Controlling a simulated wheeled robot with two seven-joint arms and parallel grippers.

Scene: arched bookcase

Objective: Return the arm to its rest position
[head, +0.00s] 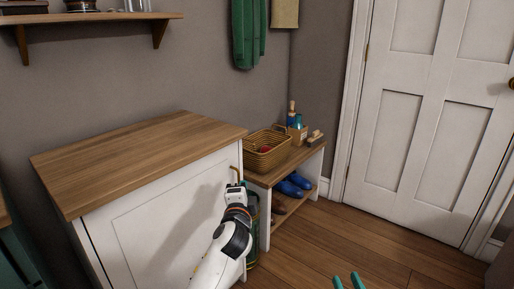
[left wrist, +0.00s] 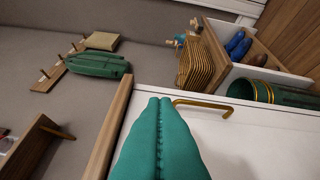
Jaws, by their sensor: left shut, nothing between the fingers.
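My left arm (head: 224,245) reaches up from the bottom of the head view in front of the white cabinet. In the left wrist view my left gripper's teal fingers (left wrist: 160,104) are pressed together, with nothing between them. They are beside the brass handle (left wrist: 203,102) of the white cabinet door (left wrist: 245,140), not around it. The handle also shows in the head view (head: 240,172), just above the arm's end; the left fingers cannot be made out there. My right gripper (head: 348,281) shows only as two teal fingertips, spread apart with floor between them, at the bottom edge.
The white cabinet (head: 155,225) has a wooden top (head: 140,155), which is bare. Beside it, a bench holds a wicker basket (head: 266,150), with blue shoes (head: 294,184) below. A green banded container (left wrist: 285,97) stands by the cabinet. Floor before the door (head: 430,120) is clear.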

